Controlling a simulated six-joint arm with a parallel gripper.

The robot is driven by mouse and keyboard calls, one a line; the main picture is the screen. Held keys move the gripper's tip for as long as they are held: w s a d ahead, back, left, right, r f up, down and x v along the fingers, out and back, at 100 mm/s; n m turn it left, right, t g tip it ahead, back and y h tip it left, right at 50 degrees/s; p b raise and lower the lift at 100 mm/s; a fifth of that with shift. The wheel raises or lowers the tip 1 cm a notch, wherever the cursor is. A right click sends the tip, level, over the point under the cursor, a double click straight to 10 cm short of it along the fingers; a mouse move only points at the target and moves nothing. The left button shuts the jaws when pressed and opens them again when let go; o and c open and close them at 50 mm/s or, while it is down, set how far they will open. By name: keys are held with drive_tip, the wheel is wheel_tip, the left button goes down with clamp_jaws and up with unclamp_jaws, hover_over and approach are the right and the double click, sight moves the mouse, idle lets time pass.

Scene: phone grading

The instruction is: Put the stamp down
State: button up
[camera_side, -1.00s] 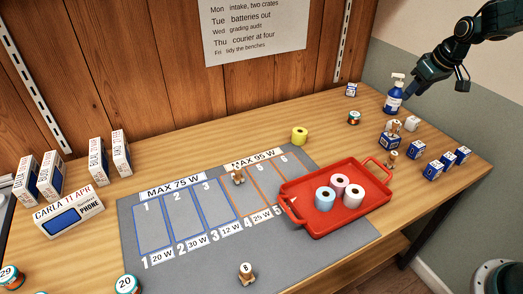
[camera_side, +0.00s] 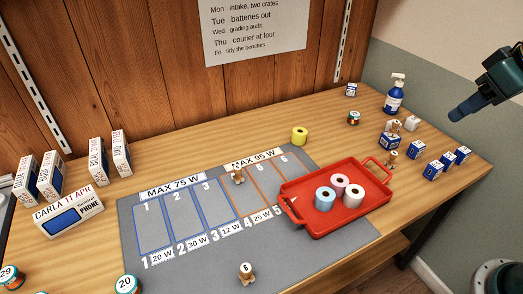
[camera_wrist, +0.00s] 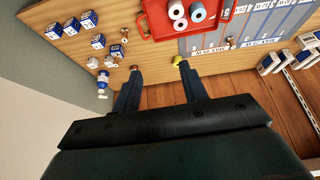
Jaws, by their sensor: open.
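Several small wooden stamp-like pieces stand apart on the bench. A third (camera_side: 391,158) stands right of the red tray, and a fourth (camera_side: 396,126) shows by a blue-and-white box. I cannot tell which is the task's stamp. My gripper (camera_side: 455,114) is in the air beyond the right end of the bench. In the wrist view my gripper (camera_wrist: 157,66) has its fingers apart with nothing held between them.
The red tray (camera_side: 322,229) holds three rolls on the right of the mat (camera_side: 180,261). A yellow roll (camera_side: 299,136) is behind the mat. Phone boxes (camera_side: 70,213) are at left.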

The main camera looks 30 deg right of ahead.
drive_tip(key=s+a+f, duration=0.1)
drive_tip(key=s+a, duration=0.1)
drive_tip(key=s, duration=0.6)
drive_tip(key=shift+s+a+f, duration=0.15)
drive_tip(key=shift+f, duration=0.15)
idle(0.8)
